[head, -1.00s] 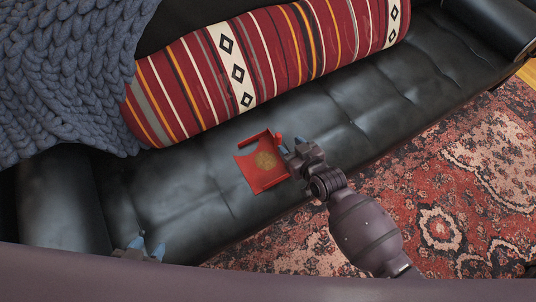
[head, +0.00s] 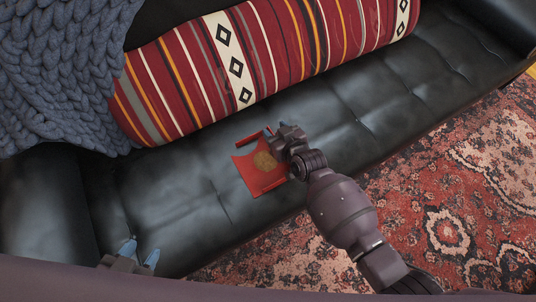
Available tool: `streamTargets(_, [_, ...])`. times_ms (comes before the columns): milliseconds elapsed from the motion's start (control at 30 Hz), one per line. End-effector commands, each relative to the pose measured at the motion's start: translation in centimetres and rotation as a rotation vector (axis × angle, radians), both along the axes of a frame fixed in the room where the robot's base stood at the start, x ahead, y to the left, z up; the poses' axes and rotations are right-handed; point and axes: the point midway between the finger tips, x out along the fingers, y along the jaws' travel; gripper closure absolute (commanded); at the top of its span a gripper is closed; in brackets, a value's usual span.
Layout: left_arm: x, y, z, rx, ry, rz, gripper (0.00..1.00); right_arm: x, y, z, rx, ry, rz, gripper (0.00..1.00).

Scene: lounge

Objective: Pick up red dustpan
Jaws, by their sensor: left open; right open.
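The red dustpan (head: 248,172) lies on the black leather sofa seat, with a brownish round patch on its pan. My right gripper (head: 279,130) is open at the dustpan's upper right side and hides its handle. I cannot tell whether the gripper touches the dustpan or whether the handle is between its fingers. My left gripper (head: 139,252) is open, with blue fingertips, low at the left over the sofa's front. It is empty and well apart from the dustpan.
A red striped bolster (head: 200,75) lies along the back of the black sofa (head: 400,105). A blue-grey knitted blanket (head: 60,70) hangs at the upper left. A patterned red rug (head: 450,190) covers the floor. The seat left of the dustpan is clear.

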Motion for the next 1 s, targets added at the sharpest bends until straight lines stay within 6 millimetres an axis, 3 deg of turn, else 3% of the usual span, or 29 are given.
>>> streamTargets(233, [0.45, -0.12, 0.37, 0.000, -0.014, -0.005, 0.57, 0.13, 0.05, 0.07, 0.000, -0.001, 0.000, 0.51])
streamTargets(567, [-0.17, 0.05, -0.18, 0.003, 0.006, -0.002, 0.57, 0.11, 0.04, 0.05, 0.000, -0.001, 0.000, 1.00])
streamTargets(1000, [-0.26, 0.11, 0.01, 0.002, 0.006, 0.002, 0.57, 0.19, 0.05, 0.66, 0.000, -0.005, 0.000, 1.00])
